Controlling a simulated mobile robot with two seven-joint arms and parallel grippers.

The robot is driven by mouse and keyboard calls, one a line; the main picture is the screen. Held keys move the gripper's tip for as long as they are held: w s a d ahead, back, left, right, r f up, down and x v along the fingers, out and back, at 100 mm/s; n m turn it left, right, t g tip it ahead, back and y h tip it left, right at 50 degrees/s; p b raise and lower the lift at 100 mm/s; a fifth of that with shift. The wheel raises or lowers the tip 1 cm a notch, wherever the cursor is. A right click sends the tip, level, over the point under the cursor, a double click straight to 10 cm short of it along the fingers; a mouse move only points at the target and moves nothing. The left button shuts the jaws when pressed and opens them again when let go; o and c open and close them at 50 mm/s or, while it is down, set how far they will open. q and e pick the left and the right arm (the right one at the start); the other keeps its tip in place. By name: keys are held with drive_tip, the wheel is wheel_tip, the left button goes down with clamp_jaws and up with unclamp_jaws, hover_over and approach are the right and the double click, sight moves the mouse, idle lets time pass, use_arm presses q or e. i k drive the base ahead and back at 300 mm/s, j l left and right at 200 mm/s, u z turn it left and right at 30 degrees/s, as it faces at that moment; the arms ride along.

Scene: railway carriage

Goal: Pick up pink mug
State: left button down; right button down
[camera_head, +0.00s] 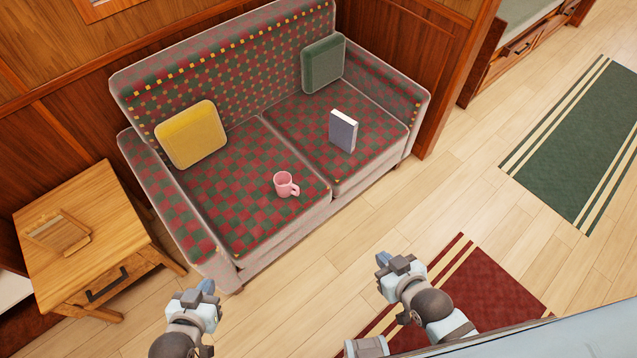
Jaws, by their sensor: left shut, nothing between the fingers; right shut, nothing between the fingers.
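My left gripper (207,287) is in front of the sofa's left armrest, below and left of the mug in the picture, shut and empty. My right gripper (382,259) is over the floor in front of the sofa, below and right of the mug, shut and empty. Both are well apart from the mug.
A yellow cushion (191,135), a green cushion (323,63) and an upright grey book (343,131) are on the sofa. A wooden side table (90,200) with a drawer stands left of it. A red rug (480,285) and a green rug (575,145) lie on the floor.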

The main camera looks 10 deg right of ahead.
sight(287, 187)
drive_tip(key=l+u, duration=0.1)
drive_tip(key=u, duration=0.75)
drive_tip(key=i+l+u, duration=0.1)
drive_tip(key=l+u, duration=0.85)
drive_tip(key=k+l+u, duration=0.1)
drive_tip(key=l+u, duration=0.2)
drive_tip(key=l, duration=1.2)
drive_tip(key=k+l, duration=0.1)
drive_tip(key=l, duration=0.35)
